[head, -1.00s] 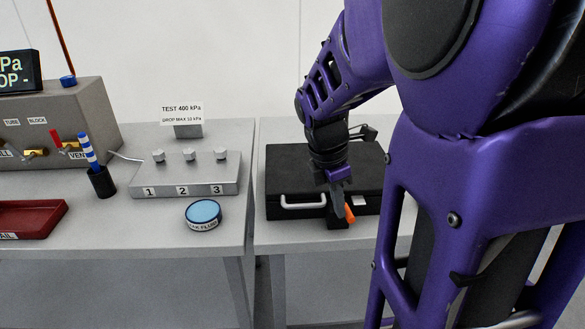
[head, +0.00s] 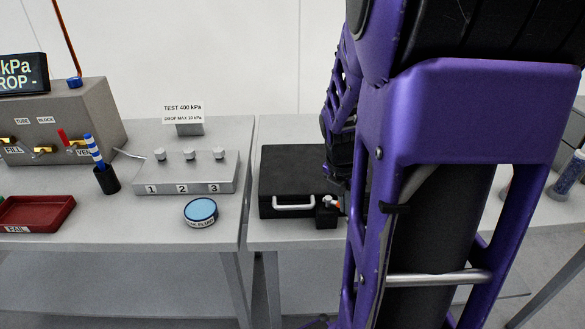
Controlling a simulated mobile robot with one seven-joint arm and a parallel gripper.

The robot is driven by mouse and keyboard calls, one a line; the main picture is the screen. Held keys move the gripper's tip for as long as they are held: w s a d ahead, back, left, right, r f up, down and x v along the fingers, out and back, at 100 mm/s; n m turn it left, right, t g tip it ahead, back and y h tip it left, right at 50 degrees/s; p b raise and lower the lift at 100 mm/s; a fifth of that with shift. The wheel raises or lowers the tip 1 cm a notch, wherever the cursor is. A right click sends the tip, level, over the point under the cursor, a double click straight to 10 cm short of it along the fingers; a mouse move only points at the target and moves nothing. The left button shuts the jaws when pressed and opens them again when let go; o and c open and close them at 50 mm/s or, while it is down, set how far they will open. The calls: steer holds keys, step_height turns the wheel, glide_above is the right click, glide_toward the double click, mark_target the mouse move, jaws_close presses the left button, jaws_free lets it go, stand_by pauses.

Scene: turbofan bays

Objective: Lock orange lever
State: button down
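A small orange lever (head: 339,206) shows as a sliver beside a small black block (head: 326,216) at the front edge of the black case (head: 285,175). Most of the lever is hidden behind my purple arm. My gripper (head: 342,183) is only partly in view above and close to the lever. Its fingertips are covered by the arm, so I cannot tell whether it touches the lever or how far its fingers are apart.
The case has a light front handle (head: 294,207) and sits on a grey table. To the left are a valve panel (head: 188,175) numbered 1 to 3, a blue-topped round tin (head: 201,211), a pen cup (head: 106,180) and a red tray (head: 38,211). My arm blocks much of the right side.

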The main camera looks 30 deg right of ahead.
steer(key=shift+w+d+p, duration=0.25)
steer(key=shift+d+p, duration=0.05)
steer(key=shift+d, duration=0.25)
steer(key=shift+w+d+p, duration=0.2)
steer(key=shift+d+p, duration=0.05)
steer(key=shift+d, duration=0.35)
steer(key=shift+r, duration=0.1)
